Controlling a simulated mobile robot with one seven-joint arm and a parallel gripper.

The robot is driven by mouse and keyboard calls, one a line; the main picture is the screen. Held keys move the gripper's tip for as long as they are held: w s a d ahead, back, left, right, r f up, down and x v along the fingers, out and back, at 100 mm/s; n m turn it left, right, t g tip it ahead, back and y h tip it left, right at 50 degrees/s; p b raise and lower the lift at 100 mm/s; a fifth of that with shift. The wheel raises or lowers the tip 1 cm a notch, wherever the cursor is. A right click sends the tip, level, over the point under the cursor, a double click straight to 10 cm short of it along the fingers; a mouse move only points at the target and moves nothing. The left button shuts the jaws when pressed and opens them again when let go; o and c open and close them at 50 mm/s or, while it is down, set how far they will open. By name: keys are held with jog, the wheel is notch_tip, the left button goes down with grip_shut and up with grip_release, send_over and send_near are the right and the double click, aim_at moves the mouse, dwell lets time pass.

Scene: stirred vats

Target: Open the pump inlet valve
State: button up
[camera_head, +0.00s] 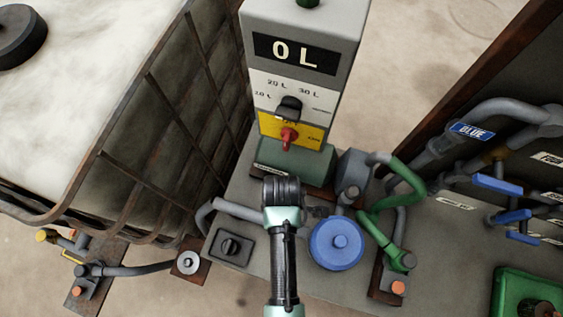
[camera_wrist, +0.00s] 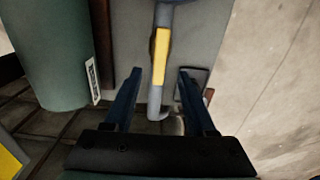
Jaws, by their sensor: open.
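My gripper (camera_wrist: 159,72) shows in the wrist view with its two dark fingers apart and nothing held. A grey pipe with a yellow band (camera_wrist: 160,58) stands beyond and between the fingers; I cannot tell its distance. In the head view my arm reaches up from the bottom centre, and the fingers cannot be made out. A pump unit with a green body (camera_head: 307,168) and a grey pipe (camera_head: 245,210) sits behind the arm. A blue round cap (camera_head: 337,246) lies to the arm's right. No label marks the pump inlet valve, so I cannot tell which fitting it is.
A meter box (camera_head: 307,55) reading "0 L" stands behind, with a black dial and red switch (camera_head: 287,138). A caged tank (camera_head: 150,130) fills the left. Blue-handled valves (camera_head: 497,185) and pipes crowd the right. A green cylinder (camera_wrist: 55,50) stands left in the wrist view.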

notch_tip(320, 180, up, 5)
jog(key=shift+f, duration=0.1)
dwell(0.7)
